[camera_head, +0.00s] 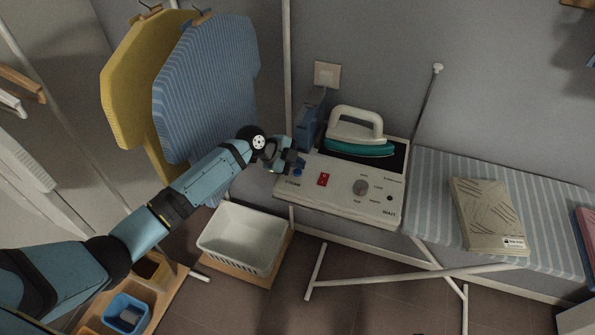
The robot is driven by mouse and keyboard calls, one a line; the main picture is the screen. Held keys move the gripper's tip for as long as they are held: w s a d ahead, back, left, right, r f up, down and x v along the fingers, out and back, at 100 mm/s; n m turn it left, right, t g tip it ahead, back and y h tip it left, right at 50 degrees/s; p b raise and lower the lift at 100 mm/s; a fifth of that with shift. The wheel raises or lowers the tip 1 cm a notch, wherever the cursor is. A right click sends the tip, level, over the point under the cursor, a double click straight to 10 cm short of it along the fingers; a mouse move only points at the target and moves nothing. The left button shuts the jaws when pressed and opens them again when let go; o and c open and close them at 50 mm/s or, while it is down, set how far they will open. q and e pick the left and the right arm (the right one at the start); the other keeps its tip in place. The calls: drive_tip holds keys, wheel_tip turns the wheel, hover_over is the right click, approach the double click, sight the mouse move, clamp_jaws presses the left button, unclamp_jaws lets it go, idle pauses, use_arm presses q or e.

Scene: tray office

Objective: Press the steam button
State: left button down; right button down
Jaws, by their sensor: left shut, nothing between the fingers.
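The steam station (340,207) is a pale box with a front panel, standing at the left end of the ironing board. The blue steam button (297,172) is at the panel's left end, above the label "STEAM". My left gripper (294,163) is shut and empty, with its fingertips right at the button and partly covering it. I cannot tell whether they touch it. A red switch (323,179) and a grey dial (360,187) are to the right of the button. My right gripper is not in view.
An iron (357,133) with a teal base rests on top of the station. A folded item (488,213) lies on the striped ironing board (437,178).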

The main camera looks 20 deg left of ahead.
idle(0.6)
use_arm(q)
drive_tip(key=shift+f, duration=0.1)
drive_tip(key=shift+f+b, duration=0.3)
drive_tip(key=shift+b, duration=0.2)
drive_tip(key=shift+f+b, duration=0.4)
drive_tip(key=shift+b, duration=0.05)
idle(0.6)
idle(0.3)
drive_tip(key=shift+r+p, duration=0.45)
drive_tip(key=shift+r, duration=0.35)
